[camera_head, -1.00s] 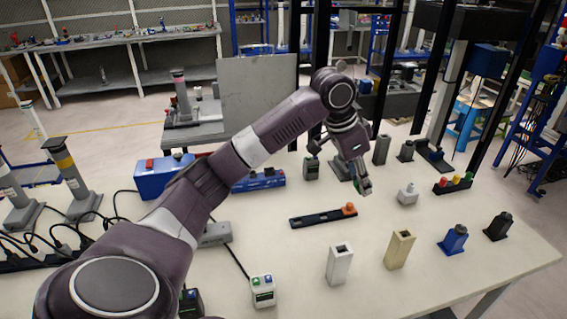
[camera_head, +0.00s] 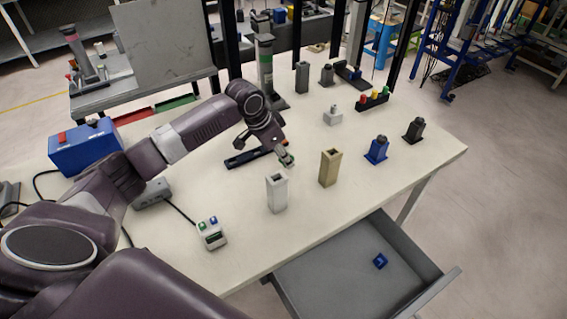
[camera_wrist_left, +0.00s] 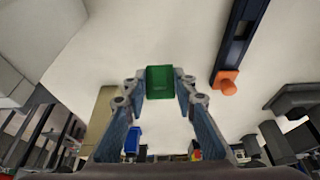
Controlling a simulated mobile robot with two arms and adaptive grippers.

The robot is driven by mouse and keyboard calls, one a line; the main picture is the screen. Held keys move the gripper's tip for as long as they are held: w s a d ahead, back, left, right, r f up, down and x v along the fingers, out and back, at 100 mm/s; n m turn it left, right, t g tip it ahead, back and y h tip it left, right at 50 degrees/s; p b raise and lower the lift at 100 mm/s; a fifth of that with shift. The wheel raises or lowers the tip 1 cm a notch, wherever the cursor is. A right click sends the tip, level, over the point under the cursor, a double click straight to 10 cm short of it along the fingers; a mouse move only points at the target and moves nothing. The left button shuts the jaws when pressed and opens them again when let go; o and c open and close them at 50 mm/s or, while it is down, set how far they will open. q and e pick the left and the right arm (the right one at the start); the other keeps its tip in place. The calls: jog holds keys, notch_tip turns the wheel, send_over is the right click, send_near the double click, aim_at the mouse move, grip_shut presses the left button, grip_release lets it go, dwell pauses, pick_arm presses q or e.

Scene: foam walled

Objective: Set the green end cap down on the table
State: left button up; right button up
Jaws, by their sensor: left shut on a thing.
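The green end cap (camera_wrist_left: 160,82) sits between the two fingertips of my left gripper (camera_wrist_left: 160,88) in the left wrist view, and the gripper is shut on it. In the head view my left gripper (camera_head: 287,160) is low over the table (camera_head: 235,190), behind the white hollow block (camera_head: 277,193) and left of the tan one (camera_head: 330,167). The cap is barely visible there. I cannot tell whether it touches the table. My right gripper is not in view.
A dark rail (camera_head: 248,157) lies beside my left gripper; its orange end (camera_wrist_left: 227,84) shows in the wrist view. A blue block (camera_head: 376,149) and a black block (camera_head: 414,130) stand to the right. An open drawer (camera_head: 330,285) holds a blue piece (camera_head: 380,261).

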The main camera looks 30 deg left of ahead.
aim_at(280, 160)
pick_arm(q)
notch_tip(280, 160, down, 3)
jog(key=shift+f, duration=0.15)
jog(key=o, duration=0.9)
jog(key=shift+f, duration=0.1)
jog(key=shift+o, duration=0.2)
jog(key=v, duration=1.2)
jog(key=shift+r+b, duration=0.2)
jog(key=shift+b, duration=0.1)
